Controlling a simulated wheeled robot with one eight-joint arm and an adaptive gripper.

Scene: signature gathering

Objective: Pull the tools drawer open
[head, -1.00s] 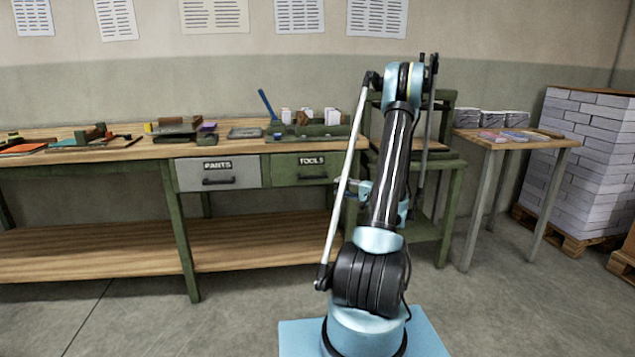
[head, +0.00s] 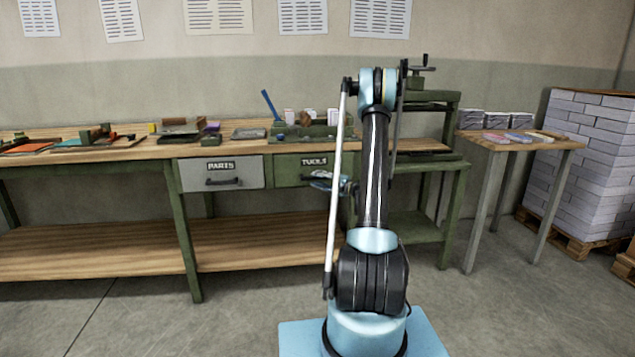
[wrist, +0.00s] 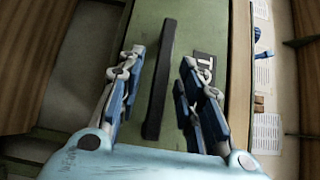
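The tools drawer (head: 290,172) is the green front under the bench top, labelled TOOLS, right of the grey parts drawer. It looks shut. In the wrist view its green face (wrist: 178,30) fills the middle, with the dark bar handle (wrist: 160,80) and part of the label (wrist: 205,68). My gripper (wrist: 160,85) is open, one finger on each side of the handle in that picture. I cannot tell whether the fingers reach around it. In the head view my gripper (head: 325,181) is at the drawer's right side and hides most of the handle.
The grey parts drawer (head: 222,173) is next to it on the left. The wooden bench top (head: 110,152) carries tools and trays. A green press stand (head: 425,170), a small table (head: 520,143) and a paper stack (head: 585,150) stand to the right. The floor in front is clear.

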